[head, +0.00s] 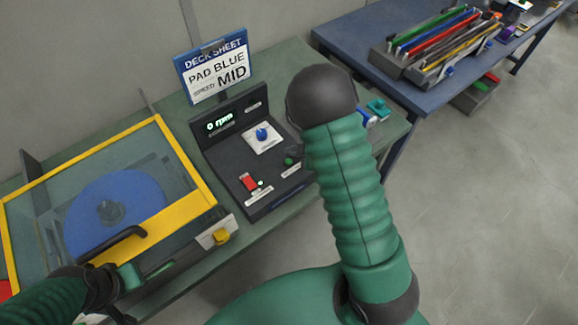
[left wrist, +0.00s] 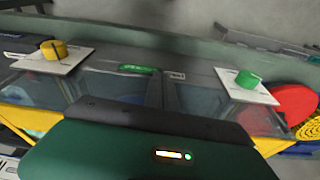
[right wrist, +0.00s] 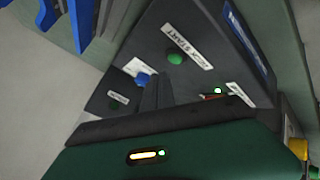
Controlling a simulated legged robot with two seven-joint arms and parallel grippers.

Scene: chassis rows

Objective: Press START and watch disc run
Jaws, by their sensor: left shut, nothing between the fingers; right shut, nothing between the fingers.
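The control panel (head: 263,195) shows "0 rpm" on its display (head: 219,122). It carries a blue knob (head: 262,134), a red switch (head: 248,182) with a lit green lamp, and a green button (head: 290,161). In the right wrist view, a green button (right wrist: 175,58) sits beside a START label (right wrist: 186,46). My right gripper (right wrist: 157,93) is shut and empty, in front of the panel; contact cannot be told. The blue disc (head: 115,200) lies under a clear yellow-framed lid (head: 190,165). My left gripper (head: 132,276) is shut and empty near the lid's front.
A sign (head: 213,68) reads PAD BLUE, SPEED MID. A yellow knob (head: 221,236) is on the bench front; it also shows in the left wrist view (left wrist: 54,50), with a green knob (left wrist: 248,79). A blue table (head: 350,45) holds a tool rack. Floor at right is clear.

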